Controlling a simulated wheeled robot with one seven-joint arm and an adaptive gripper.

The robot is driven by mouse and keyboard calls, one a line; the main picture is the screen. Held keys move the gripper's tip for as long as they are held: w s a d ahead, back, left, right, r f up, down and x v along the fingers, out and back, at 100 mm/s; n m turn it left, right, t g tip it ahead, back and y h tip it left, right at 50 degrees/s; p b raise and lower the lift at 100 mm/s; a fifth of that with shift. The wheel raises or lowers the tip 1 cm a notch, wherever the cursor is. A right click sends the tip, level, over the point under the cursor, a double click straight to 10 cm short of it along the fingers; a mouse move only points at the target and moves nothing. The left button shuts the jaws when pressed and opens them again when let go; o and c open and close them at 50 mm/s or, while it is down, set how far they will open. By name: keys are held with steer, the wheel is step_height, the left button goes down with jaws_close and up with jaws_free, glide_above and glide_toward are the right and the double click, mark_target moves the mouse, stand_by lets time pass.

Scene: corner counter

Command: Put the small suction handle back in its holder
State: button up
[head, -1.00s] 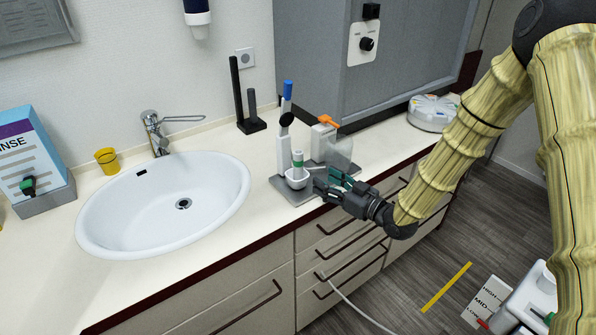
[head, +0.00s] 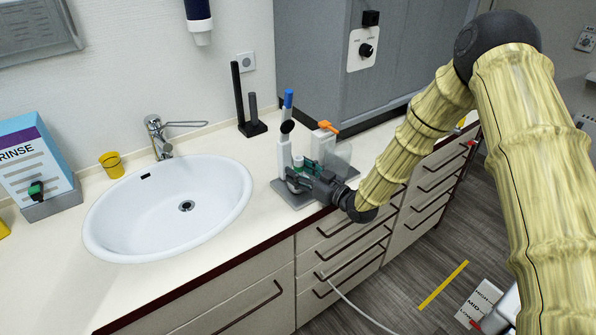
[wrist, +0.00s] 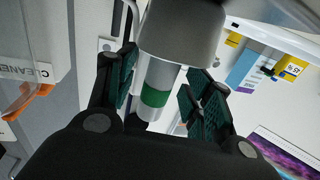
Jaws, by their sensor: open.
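A light handle with a green band (wrist: 156,98), apparently the small suction handle, stands between my fingers in the wrist view. Its pale top (head: 298,161) shows above the fingers in the head view. Its other end goes into a wider pale cup (wrist: 182,35). My gripper (head: 298,177) is open, with a teal-padded finger on each side of the handle; gaps remain, and I cannot tell whether either pad touches. A white column stand (head: 284,154) with a blue-tipped tool (head: 288,99) stands just behind, on a grey base plate (head: 291,199). The cup is mostly hidden by my gripper in the head view.
A bottle with an orange top (head: 326,137) and a clear panel stand close right of the column. The sink (head: 165,220) lies left, with a yellow cup (head: 112,165) behind it. A black two-post stand (head: 253,128) is at the wall. The front counter edge is near.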

steer(key=shift+w+a, duration=0.2)
steer(key=shift+w, duration=0.1)
jaws_close()
steer(key=shift+r, duration=0.1)
